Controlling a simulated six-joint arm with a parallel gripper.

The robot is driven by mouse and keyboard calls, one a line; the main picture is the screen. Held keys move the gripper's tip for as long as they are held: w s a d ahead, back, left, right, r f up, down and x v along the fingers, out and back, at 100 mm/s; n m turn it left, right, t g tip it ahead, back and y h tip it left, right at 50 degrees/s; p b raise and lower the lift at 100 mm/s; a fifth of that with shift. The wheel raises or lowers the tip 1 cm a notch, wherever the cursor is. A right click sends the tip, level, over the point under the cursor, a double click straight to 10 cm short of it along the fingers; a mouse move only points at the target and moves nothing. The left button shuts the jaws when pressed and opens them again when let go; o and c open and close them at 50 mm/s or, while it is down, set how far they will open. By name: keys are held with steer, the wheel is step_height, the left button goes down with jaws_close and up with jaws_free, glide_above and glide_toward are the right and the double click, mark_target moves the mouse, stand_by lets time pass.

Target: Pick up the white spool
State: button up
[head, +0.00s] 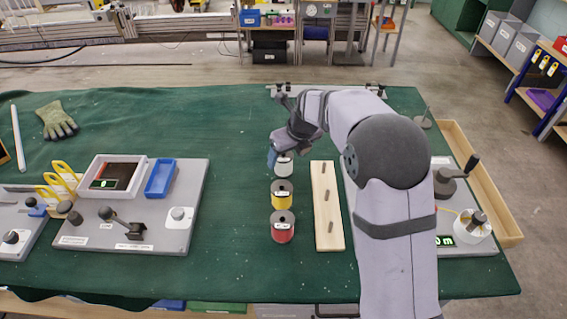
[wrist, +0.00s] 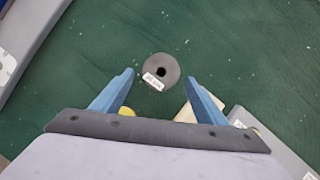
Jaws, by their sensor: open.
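The white spool (head: 284,168) stands upright on the green table, at the far end of a short row of spools. In the head view its upper part is partly hidden by my gripper (head: 276,157), which is right above or beside it.
A yellow spool (head: 282,194) and a red spool (head: 282,226) stand nearer in the same row. A wooden board with pegs (head: 322,230) lies close on the right. A grey panel (head: 200,215) with trays is at left. Clear cloth (head: 220,115) lies behind.

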mark_target(285, 159)
steer(key=shift+p+x, duration=0.45)
steer(key=shift+x, duration=2.15)
steer(key=shift+r, duration=0.1)
steer(key=c, duration=1.2)
